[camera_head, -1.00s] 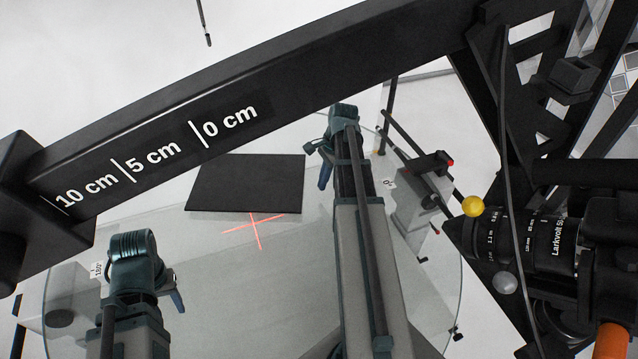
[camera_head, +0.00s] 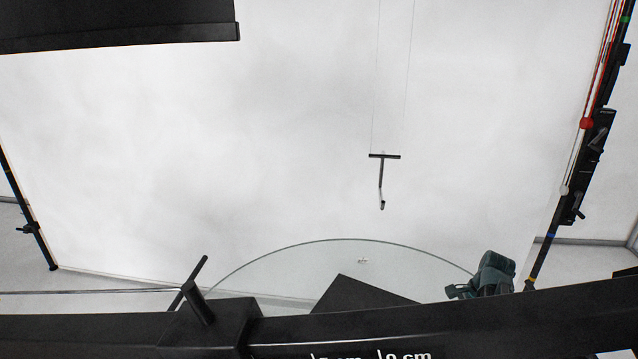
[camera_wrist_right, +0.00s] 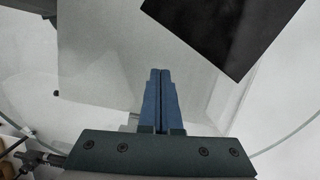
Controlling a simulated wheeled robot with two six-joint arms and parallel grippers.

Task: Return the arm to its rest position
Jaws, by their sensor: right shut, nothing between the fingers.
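My right gripper (camera_wrist_right: 160,72) is shut and empty in the right wrist view, its two blue-grey fingers pressed together. It is over the glass turntable (camera_wrist_right: 80,85), beside a black square panel (camera_wrist_right: 225,30); I cannot tell its height above the glass. In the head view my right wrist (camera_head: 495,272) shows at the lower right, and its fingers cannot be made out. The turntable (camera_head: 290,270) and the black panel (camera_head: 355,295) are partly hidden behind the dark bar. My left arm and left gripper are not in view.
A black bar (camera_head: 500,312) with centimetre marks crosses the bottom of the head view. A small hook (camera_head: 382,185) hangs on thin lines before a white backdrop (camera_head: 200,150). Black stands (camera_head: 600,140) rise at the right. A dark panel (camera_head: 110,25) fills the upper left.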

